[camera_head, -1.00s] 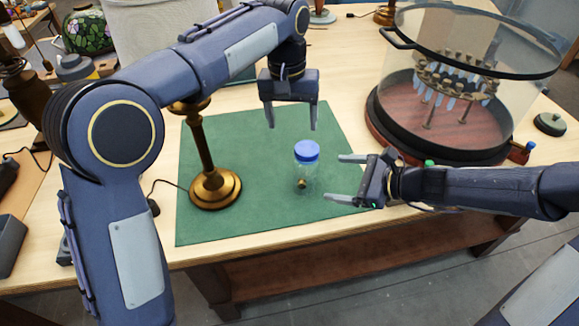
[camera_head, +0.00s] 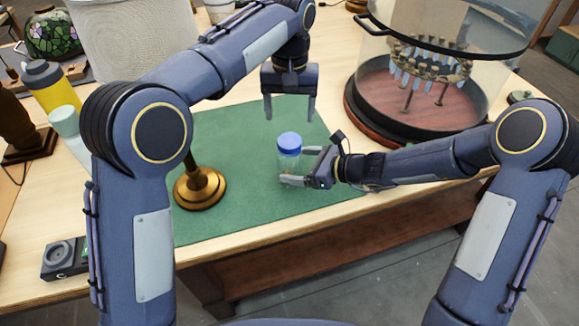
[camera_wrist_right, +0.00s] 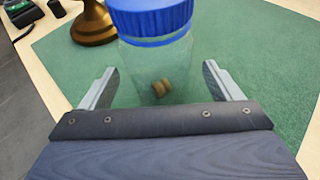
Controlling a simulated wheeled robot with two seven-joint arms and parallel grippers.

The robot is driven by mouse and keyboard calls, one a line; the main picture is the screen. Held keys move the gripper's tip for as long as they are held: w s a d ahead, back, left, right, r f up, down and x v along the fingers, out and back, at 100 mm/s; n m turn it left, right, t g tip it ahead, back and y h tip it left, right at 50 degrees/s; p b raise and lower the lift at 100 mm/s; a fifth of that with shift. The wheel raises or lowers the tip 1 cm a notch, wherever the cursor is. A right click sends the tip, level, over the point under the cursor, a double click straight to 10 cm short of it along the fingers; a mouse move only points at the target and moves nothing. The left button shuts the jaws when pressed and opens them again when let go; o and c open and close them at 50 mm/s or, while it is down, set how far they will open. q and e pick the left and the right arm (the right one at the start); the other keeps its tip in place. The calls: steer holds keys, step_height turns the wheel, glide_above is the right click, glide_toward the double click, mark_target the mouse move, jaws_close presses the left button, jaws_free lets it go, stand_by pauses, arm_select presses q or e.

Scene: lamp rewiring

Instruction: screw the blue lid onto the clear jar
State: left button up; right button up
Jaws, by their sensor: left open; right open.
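The clear jar (camera_head: 288,163) stands upright on the green mat (camera_head: 262,200), with the blue lid (camera_head: 289,141) on its top. Whether the lid is threaded tight cannot be told. In the right wrist view the jar (camera_wrist_right: 160,72) holds a small brass-coloured piece, and the blue lid (camera_wrist_right: 152,20) is partly cut off by the top edge. My right gripper (camera_head: 296,166) is open, its fingers on either side of the jar's lower body, with gaps showing in the wrist view. My left gripper (camera_head: 290,112) is open and empty, pointing down above and behind the jar.
A brass lamp base (camera_head: 200,187) stands on the mat left of the jar. A large glass case (camera_head: 425,75) is at the back right. A yellow bottle (camera_head: 50,88) and a dark device (camera_head: 66,257) are at the left. The mat's front part is clear.

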steer(key=shift+x, duration=1.55)
